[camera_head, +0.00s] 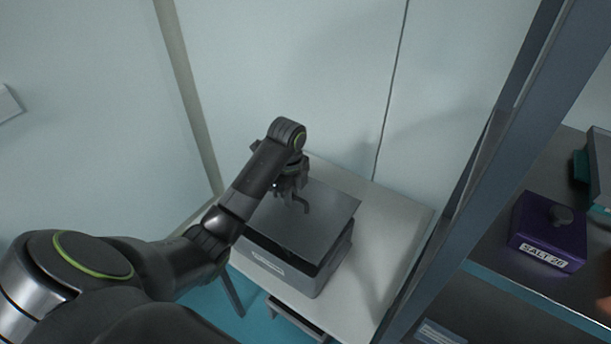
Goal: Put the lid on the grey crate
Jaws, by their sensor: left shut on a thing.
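The grey crate (268,262) stands on a small white table, with a pale label on its front side. The flat dark grey lid (335,207) lies over the crate's top and hides most of its opening. A dark band shows between the lid's front edge and the crate wall, and I cannot tell whether the lid rests on the rim all round. My left gripper (290,204) reaches down from above and is shut on the lid near its upper left part; its exact grip point is partly hidden.
The white table (390,225) has bare room right of the crate, with a pale wall behind. A dark upright post (478,180) stands to the right. Beyond it, a shelf holds a purple box (545,232) labelled "SALT 26" and a partly cut-off teal and grey thing.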

